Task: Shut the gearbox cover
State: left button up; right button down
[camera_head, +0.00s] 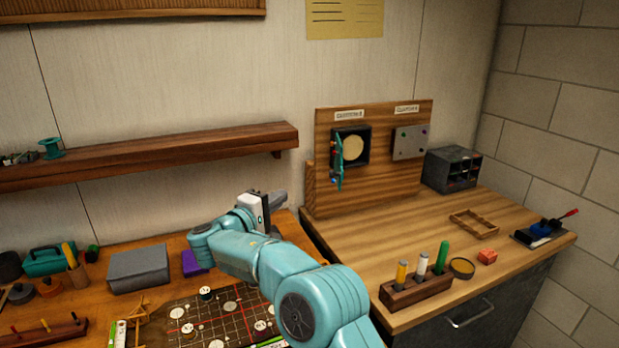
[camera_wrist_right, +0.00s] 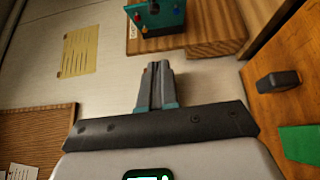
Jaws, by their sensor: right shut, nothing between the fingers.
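The gearbox (camera_head: 365,135) is a dark square housing with a pale round face, mounted on the left part of an upright wooden board. Its teal cover (camera_head: 338,168) stands open at the housing's left side, jutting out from the board. In the right wrist view the teal cover (camera_wrist_right: 157,14), with small coloured knobs, shows at the top, beyond the fingertips. My right gripper (camera_head: 281,198) is left of and below the cover, apart from it. Its fingers (camera_wrist_right: 153,72) are shut together and empty. My left gripper is in neither view.
The wooden board (camera_head: 370,190) stands at the back of the right bench. A grey plate (camera_head: 410,143) is mounted right of the gearbox. A wall shelf (camera_head: 190,149) lies left of the board.

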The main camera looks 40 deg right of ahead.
jog(key=d+p, duration=0.5)
jog(key=d, duration=0.8)
jog(key=shift+d+r+p, duration=0.2)
jog(key=shift+d+p, duration=0.2)
jog(key=shift+a, duration=0.1)
